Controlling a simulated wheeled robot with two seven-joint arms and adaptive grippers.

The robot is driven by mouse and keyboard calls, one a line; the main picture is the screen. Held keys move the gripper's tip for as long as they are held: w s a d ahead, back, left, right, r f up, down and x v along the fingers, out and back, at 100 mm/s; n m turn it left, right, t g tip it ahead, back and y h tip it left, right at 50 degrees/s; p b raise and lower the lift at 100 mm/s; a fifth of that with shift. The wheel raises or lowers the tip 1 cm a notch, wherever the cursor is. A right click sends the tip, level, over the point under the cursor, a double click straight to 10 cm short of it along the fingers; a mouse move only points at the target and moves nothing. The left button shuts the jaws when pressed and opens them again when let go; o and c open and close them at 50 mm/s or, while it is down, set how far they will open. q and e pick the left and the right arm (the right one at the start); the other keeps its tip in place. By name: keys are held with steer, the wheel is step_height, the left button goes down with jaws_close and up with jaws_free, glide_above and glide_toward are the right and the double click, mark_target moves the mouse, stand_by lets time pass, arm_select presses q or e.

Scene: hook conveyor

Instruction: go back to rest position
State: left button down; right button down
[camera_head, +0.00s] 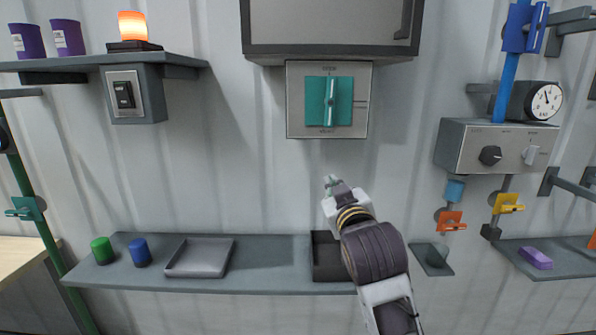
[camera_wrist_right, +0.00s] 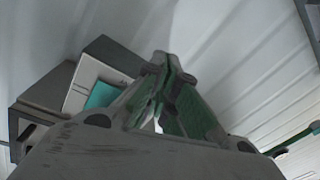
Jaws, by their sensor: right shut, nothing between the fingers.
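My right gripper (camera_head: 332,184) is raised in front of the wall in the head view, above the shelf and a little below the square panel with the teal knob (camera_head: 329,101). In the right wrist view its fingers (camera_wrist_right: 160,70) are closed together with nothing between them. The gripper is apart from the knob. Part of the panel and its teal face (camera_wrist_right: 101,95) shows behind the fingers at the left of the wrist view. My left gripper is not in view.
The grey shelf (camera_head: 290,250) holds a green cylinder (camera_head: 102,250), a blue cylinder (camera_head: 140,252), a grey tray (camera_head: 200,258) and a dark tray (camera_head: 326,258) beside my right arm. A control box (camera_head: 470,145) juts out at the right. A cabinet (camera_head: 330,49) hangs above the knob panel.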

steer(key=s+d+f+m+g, duration=0.1)
steer(key=s+d+f+g, duration=0.15)
steer(key=f, duration=0.65)
steer(key=s+d+f+g+h, duration=0.1)
steer(key=s+d+f+g, duration=0.15)
steer(key=f, duration=0.75)
steer(key=s+d+f+m+g, duration=0.1)
steer(key=s+d+f+g, duration=0.15)
steer(key=f, duration=0.65)
steer(key=s+d+f+m+g, duration=0.1)
steer(key=s+d+f+g, duration=0.2)
steer(key=s+f, duration=0.65)
steer(key=s+d+f+g, duration=0.4)
steer(key=s+f, duration=0.4)
steer(key=s, duration=0.2)
steer(key=s+f+g, duration=0.1)
steer(key=s+f, duration=0.2)
steer(key=f, duration=3.1)
steer(key=s+d+f, duration=0.2)
steer(key=s+f, duration=0.7)
steer(key=s, duration=0.2)
steer(key=s+d+f+g, duration=0.1)
steer(key=s+f, duration=0.8)
steer(key=s, duration=0.2)
steer(key=shift+d+f+h, duration=0.35)
steer(key=shift+f+h, duration=0.05)
